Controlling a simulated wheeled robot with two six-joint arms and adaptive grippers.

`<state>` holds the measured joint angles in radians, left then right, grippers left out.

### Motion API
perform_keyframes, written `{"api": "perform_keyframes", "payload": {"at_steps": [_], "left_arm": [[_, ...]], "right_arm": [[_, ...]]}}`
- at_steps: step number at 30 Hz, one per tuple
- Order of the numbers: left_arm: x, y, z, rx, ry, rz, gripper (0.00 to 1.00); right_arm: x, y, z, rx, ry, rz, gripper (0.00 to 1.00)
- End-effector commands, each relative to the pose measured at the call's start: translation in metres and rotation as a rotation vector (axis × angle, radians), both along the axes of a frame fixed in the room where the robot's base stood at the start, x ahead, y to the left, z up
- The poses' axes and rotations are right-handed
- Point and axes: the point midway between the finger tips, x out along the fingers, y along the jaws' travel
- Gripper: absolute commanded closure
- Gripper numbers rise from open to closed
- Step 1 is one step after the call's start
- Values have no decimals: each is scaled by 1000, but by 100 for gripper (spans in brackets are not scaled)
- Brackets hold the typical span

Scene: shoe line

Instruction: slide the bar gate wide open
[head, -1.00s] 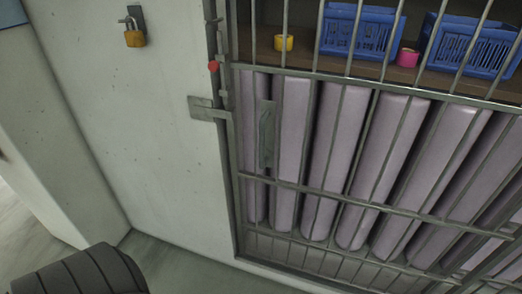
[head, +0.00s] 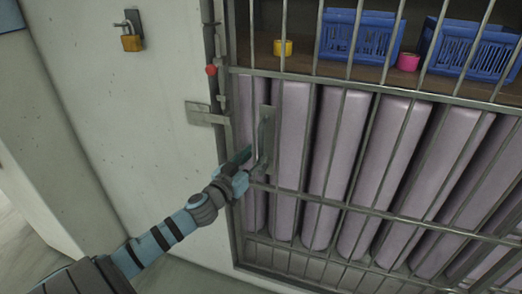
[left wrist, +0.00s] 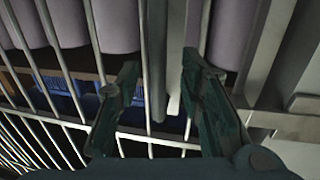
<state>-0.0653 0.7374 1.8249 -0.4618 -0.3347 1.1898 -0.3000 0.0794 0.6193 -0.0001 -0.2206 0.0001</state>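The bar gate (head: 375,208) stands across the opening, its left edge at the wall's metal post in the head view. Its handle (head: 268,115) is a grey upright bar on a plate near that left edge. My left gripper (head: 249,160) is at the lower part of the handle. In the left wrist view, the two dark green fingers (left wrist: 155,95) are apart. The handle's bar (left wrist: 154,60) shows in the gap between them; whether a finger touches it I cannot tell. My right gripper is in neither view.
A brass padlock (head: 131,42) hangs on the wall, off the gate. A latch with a red knob (head: 211,70) is on the post, above a metal bracket (head: 204,113). Behind the bars are blue baskets (head: 358,36), small rolls (head: 283,48) and lilac padded columns (head: 327,165).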

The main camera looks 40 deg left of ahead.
Motion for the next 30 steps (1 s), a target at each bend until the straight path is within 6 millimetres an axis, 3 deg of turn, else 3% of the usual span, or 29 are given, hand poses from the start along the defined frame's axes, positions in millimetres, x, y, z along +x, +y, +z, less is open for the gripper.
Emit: {"api": "perform_keyframes", "payload": {"at_steps": [1,6,16,23,30], "left_arm": [[11,1,8,-8,-5,1,65],[35,5,6,-1,-1,0,65],[41,5,2,3,-1,-2,65],[41,5,2,3,-1,-3,100],[41,5,2,3,-1,-3,100]], "right_arm": [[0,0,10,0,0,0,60],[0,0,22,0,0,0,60],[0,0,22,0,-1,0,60],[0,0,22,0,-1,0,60],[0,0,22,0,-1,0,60]]}}
